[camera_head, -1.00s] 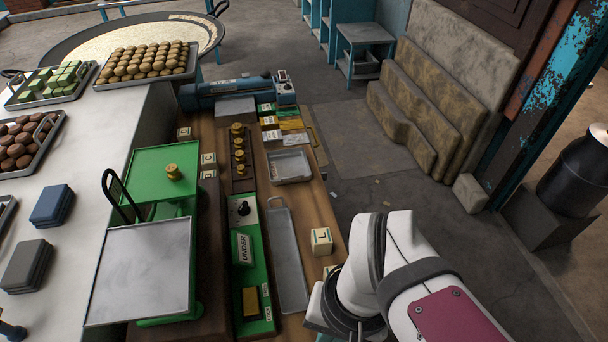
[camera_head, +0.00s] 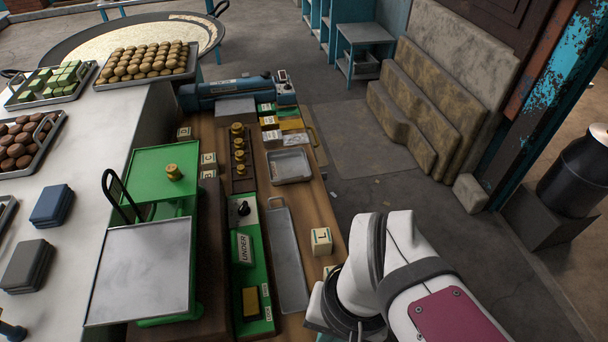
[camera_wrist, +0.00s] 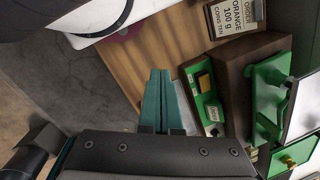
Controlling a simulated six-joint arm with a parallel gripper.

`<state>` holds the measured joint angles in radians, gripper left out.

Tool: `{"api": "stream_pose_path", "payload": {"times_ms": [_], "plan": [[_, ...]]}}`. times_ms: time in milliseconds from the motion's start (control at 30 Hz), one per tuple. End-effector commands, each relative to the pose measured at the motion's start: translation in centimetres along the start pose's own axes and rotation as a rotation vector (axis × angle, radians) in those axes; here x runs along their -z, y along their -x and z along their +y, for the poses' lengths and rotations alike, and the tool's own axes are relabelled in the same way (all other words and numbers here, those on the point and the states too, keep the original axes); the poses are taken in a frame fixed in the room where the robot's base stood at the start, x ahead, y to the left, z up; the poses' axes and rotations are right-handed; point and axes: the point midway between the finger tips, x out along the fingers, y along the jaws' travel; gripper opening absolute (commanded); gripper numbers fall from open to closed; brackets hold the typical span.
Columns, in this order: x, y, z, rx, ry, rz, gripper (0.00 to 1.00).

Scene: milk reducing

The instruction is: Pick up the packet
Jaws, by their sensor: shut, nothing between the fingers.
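My gripper (camera_wrist: 158,98) shows in the wrist view as two teal fingers pressed together, empty, above the wooden bench. In the head view my white arm enters at the lower right and the fingertips are not visible. No object is clearly marked as the packet. Small blocks in white, orange and green (camera_head: 291,125) lie at the far right of the bench in the head view, and they may be packets; they are too small to tell. The fingers touch none of the objects seen in the wrist view.
A green two-pan balance (camera_head: 165,160) stands left of the bench, with a brass weight (camera_head: 174,172) on its far pan. A green indicator box (camera_head: 245,262), a grey tray (camera_head: 290,166), a long metal plate (camera_head: 286,255) and an "L" block (camera_head: 321,241) sit nearby. An order card (camera_wrist: 233,18) reads orange 100 g.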

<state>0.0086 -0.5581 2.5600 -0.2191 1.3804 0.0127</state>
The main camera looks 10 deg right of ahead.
Motion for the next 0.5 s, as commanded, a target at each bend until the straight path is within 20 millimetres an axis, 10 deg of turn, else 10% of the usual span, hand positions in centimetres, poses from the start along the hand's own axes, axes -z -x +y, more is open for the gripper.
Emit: {"api": "stream_pose_path", "payload": {"times_ms": [133, 500], "plan": [[0.00, 0.00, 0.00, 0.000, 0.000, 0.000, 0.02], [0.00, 0.00, 0.00, 0.000, 0.000, 0.000, 0.68]]}}
